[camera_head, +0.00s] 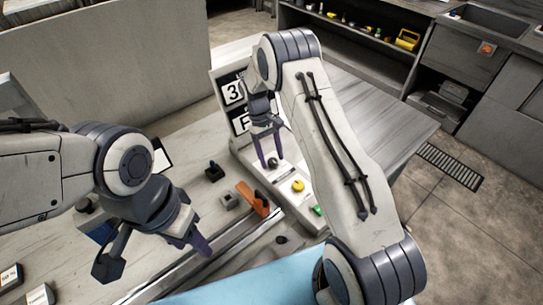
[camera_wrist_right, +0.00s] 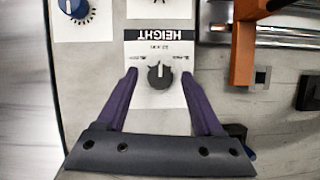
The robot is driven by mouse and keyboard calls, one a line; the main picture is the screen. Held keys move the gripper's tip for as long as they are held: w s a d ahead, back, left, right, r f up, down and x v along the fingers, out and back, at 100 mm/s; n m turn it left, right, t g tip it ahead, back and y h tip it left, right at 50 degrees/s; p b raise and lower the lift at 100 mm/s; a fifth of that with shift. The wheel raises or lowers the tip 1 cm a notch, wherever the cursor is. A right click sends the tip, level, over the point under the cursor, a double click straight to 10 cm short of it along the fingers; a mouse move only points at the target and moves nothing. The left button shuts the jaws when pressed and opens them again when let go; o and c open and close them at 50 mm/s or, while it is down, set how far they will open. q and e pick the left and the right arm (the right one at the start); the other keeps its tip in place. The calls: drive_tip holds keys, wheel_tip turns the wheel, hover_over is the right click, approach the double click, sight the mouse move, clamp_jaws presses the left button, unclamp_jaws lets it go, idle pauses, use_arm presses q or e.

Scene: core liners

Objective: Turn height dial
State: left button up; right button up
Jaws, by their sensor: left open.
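The height dial (camera_wrist_right: 160,76) is a dark round knob on a white plate marked HEIGHT, upside down in the right wrist view. It also shows as a small dark knob in the head view (camera_head: 272,164). My right gripper (camera_wrist_right: 158,90) is open and empty, with one purple finger on each side of the dial. Gaps show between the fingers and the knob; the depth of the tips is hard to tell. My left gripper (camera_head: 153,258) is open and empty, low at the left over the table, away from the dial.
A panel with a number display (camera_head: 233,92) stands behind the dial. A yellow knob (camera_head: 298,186) and a green part (camera_head: 317,210) sit nearer on the console. A blue knob (camera_wrist_right: 75,8) is close by. An orange block (camera_head: 252,199) stands beside the console.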

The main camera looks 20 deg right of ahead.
drive_tip(key=shift+w+r, duration=0.2)
drive_tip(key=shift+r, duration=0.15)
drive_tip(key=b+v, duration=0.2)
drive_tip(key=v, duration=0.7)
drive_tip(key=shift+r, duration=0.3)
drive_tip(key=shift+w+a, duration=0.1)
